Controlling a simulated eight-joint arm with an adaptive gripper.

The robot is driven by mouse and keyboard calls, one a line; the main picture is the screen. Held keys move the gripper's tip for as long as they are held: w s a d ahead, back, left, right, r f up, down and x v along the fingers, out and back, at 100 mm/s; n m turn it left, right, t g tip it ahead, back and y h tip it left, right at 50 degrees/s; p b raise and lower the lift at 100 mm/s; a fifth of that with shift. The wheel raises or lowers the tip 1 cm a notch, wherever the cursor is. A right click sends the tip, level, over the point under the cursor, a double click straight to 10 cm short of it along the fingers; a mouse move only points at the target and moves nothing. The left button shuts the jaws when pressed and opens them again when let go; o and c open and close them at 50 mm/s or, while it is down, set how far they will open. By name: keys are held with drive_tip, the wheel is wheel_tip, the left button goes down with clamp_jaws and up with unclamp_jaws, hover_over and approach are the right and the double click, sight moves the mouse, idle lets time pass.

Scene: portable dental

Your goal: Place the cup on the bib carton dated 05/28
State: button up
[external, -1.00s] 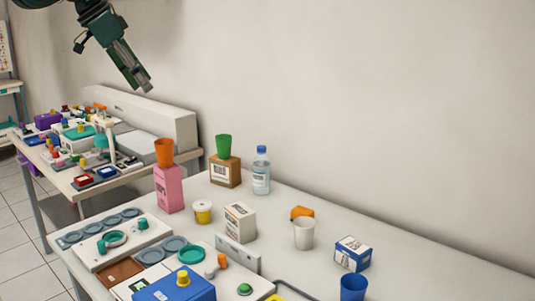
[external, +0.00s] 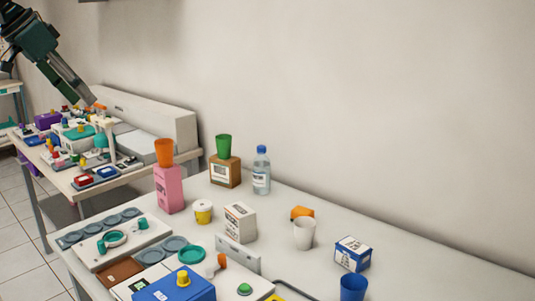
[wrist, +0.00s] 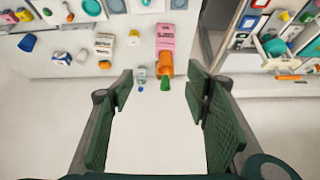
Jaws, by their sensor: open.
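My gripper (external: 91,100) is open and empty, high at the upper left in the external view; its green fingers frame the wrist view. Several cups show: a white cup (external: 304,233) and a blue cup (external: 353,287) on the table, an orange cup (external: 164,152) on a tall pink carton (external: 169,190), and a green cup (external: 224,147) on a brown carton (external: 224,172). A white carton (external: 240,222) and a blue-and-white carton (external: 352,253) have clear tops. The date labels are too small to read. The orange cup (wrist: 165,64) and green cup (wrist: 165,84) show between my fingers in the wrist view.
A water bottle (external: 261,170) stands beside the brown carton. A yellow-labelled tub (external: 203,211), an orange item (external: 302,213) and a grey upright plate (external: 238,254) are nearby. Trays and a blue box (external: 174,287) fill the front left. The table's right back is clear by the wall.

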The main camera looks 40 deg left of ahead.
drive_tip(key=s, duration=0.1)
drive_tip(key=s+f, duration=0.1)
drive_tip(key=s, duration=0.1)
drive_tip(key=shift+a+n, duration=0.1)
drive_tip(key=shift+n, duration=0.2)
drive_tip(key=shift+f, duration=0.2)
